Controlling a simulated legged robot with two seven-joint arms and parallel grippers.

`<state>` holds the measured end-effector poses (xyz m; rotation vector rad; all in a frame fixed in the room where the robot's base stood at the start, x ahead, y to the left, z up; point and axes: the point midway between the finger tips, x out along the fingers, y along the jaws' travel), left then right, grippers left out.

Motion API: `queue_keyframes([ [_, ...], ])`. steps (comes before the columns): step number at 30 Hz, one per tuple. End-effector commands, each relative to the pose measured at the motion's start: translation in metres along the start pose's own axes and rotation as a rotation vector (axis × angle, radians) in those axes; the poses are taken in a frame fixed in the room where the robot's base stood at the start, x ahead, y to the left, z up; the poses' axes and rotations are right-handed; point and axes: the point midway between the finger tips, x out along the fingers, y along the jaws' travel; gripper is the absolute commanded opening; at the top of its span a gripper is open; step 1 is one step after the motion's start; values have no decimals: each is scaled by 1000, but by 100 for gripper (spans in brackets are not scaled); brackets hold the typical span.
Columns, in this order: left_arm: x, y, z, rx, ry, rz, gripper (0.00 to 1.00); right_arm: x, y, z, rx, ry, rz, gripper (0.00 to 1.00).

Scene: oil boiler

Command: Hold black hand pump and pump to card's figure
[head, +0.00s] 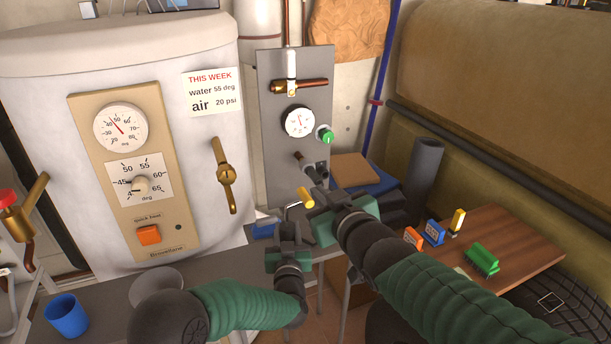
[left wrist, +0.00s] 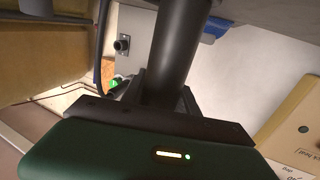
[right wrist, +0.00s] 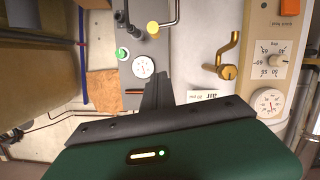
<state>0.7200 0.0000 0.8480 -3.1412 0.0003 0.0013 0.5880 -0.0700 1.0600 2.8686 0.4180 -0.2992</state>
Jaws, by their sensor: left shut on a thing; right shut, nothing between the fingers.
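My left gripper (head: 289,236) is low in front of the grey panel. In the left wrist view its jaws are shut on a thick black cylinder (left wrist: 175,50), which looks like the hand pump's body; the pump is largely hidden in the head view. My right gripper (head: 318,192) is shut and empty, higher up in front of the panel's lower part; its closed fingers show in the right wrist view (right wrist: 158,92). The card (head: 212,92) on the boiler reads water 55 deg, air 20 psi. A round white gauge (head: 299,121) is on the panel; its figures are too small to read.
A yellow-ended part (head: 306,197) and a bent metal rod (head: 292,206) are close by the grippers. A green knob (head: 325,134) sits beside the gauge. A brass lever (head: 224,174) is on the boiler. A wooden table (head: 520,235) with small coloured objects stands right; a blue cup (head: 67,316) is lower left.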

Motion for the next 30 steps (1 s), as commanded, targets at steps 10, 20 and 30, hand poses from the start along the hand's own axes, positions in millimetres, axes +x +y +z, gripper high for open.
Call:
queue_keyframes([
  [10, 0, 0, -1, 0, 1, 0, 0, 21, 0, 1, 1, -2, -1, 0],
  [20, 0, 0, -1, 0, 2, 0, 0, 92, -1, 1, 1, -1, -2, 0],
  [30, 0, 0, -1, 0, 1, 0, 0, 109, 0, 38, 0, -1, 0, 0],
])
